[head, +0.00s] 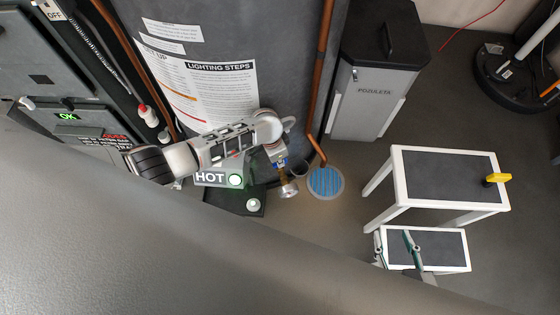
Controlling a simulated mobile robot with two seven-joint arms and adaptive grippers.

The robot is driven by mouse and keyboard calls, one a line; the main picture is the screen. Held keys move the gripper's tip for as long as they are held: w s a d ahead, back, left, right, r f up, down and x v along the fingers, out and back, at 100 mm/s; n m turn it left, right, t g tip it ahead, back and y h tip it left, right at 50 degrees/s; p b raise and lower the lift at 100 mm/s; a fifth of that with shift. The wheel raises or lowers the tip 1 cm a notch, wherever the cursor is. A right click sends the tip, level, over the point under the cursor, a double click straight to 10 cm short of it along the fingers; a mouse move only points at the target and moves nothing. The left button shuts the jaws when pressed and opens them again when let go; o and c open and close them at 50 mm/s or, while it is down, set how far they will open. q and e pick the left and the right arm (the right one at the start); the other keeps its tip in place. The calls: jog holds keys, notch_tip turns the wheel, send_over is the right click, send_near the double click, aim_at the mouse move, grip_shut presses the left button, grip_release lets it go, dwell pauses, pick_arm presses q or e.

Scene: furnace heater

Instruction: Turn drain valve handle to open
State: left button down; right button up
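The dark grey heater tank (278,50) stands at upper centre, with a lighting-steps label on its front. At its foot a brass fitting (285,180) with a blue part at its top and a round end looks like the drain valve. Its handle is hard to make out. My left arm reaches in from the left across the tank, and its end bends down at this fitting. The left gripper's fingers are too small and overlapped to read, and contact is unclear. My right gripper (396,244) is at lower right, fingers apart and empty, over a low step and away from the valve.
A blue round floor drain (326,182) lies right of the valve. A lit HOT panel (212,179) is left of it. A copper pipe (317,85) runs down the tank. A grey bin (373,98) and a white-framed stool (440,170) with a yellow-handled item (498,178) stand to the right.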

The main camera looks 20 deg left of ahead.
pick_arm(q)
jog(key=shift+r+n+p, duration=0.1)
jog(key=shift+n+p, duration=0.7)
jog(key=shift+n, duration=0.8)
pick_arm(e)
jog(key=shift+t, duration=0.3)
jog(key=r, duration=0.1)
jog(key=w+r, duration=0.1)
jog(key=r, duration=0.1)
jog(key=shift+w+r, duration=0.35)
jog(key=shift+w, duration=0.05)
pick_arm(q)
jog(key=shift+n, duration=0.3)
jog(key=shift+n+t+y+p, duration=0.3)
jog(key=shift+n+p, duration=0.15)
jog(key=shift+n, duration=0.15)
jog(key=shift+d+n+p, duration=0.1)
jog(key=shift+n+p, duration=0.2)
jog(key=shift+n, duration=0.7)
jog(key=shift+s+f+n, duration=0.15)
jog(key=shift+f+n, duration=0.05)
jog(key=shift+n, duration=0.4)
pick_arm(e)
jog(key=shift+w+r+t, duration=0.15)
jog(key=shift+w+r, duration=0.15)
jog(key=shift+r, duration=0.5)
jog(key=shift+w+r+t, duration=0.15)
jog(key=shift+w+r, duration=0.15)
jog(key=shift+r, duration=0.45)
